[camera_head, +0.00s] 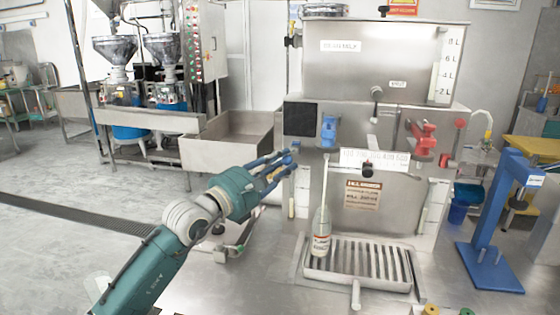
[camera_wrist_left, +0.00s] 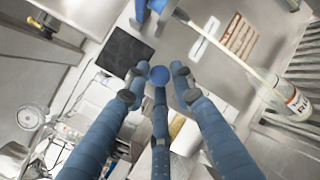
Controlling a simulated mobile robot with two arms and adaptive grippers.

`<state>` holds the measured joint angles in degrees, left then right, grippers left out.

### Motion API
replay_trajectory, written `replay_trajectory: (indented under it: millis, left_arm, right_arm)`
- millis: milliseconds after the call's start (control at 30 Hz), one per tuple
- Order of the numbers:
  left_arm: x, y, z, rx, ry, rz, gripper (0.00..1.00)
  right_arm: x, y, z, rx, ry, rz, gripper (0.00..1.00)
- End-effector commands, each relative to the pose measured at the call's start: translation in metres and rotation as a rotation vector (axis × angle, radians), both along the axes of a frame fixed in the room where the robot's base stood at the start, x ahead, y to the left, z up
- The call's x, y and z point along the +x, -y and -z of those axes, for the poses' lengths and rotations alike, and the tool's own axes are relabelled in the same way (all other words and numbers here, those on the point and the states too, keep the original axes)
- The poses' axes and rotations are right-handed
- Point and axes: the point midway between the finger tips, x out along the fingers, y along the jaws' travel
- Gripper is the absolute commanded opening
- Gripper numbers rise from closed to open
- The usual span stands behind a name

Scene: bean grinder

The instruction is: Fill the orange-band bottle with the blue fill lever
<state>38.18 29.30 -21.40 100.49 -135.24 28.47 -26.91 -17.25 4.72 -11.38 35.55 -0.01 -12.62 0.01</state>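A clear bottle (camera_head: 321,235) with a white label and a reddish-orange band stands upright at the left end of the slatted drip tray (camera_head: 315,272). A thin pale tube (camera_head: 325,178) runs from below the blue fill lever to its top. The bottle also shows in the left wrist view (camera_wrist_left: 297,103). The blue fill lever (camera_head: 329,130) is on the front of the steel tank; a blue part at the wrist view's top (camera_wrist_left: 150,8) looks like it. My left gripper (camera_head: 283,166) is open and empty, left of and below the lever, apart from both. My right gripper is not in view.
A red lever (camera_head: 423,137) is right of the blue one. A black knob (camera_head: 367,170) is between them, lower. A blue stand (camera_head: 490,225) stands right of the tray. A steel bin (camera_head: 228,140) is behind my left arm. The counter left of the tray is mostly clear.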

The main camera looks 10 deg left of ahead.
Motion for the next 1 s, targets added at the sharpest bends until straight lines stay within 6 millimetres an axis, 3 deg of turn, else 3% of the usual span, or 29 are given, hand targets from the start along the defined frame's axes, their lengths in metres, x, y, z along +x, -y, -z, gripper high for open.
replay_trajectory:
  millis: [433, 800, 1000]
  left_arm:
    - [-0.009, -0.006, 0.001, -0.002, 0.001, 0.000, 0.29]
    - [-0.074, -0.042, 0.011, 0.001, -0.001, 0.000, 0.29]
    - [-0.095, -0.055, 0.013, 0.000, -0.001, 0.000, 0.29]
  right_arm:
    - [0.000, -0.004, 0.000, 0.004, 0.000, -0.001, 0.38]
    - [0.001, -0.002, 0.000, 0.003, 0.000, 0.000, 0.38]
    - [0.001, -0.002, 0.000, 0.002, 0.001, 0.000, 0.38]
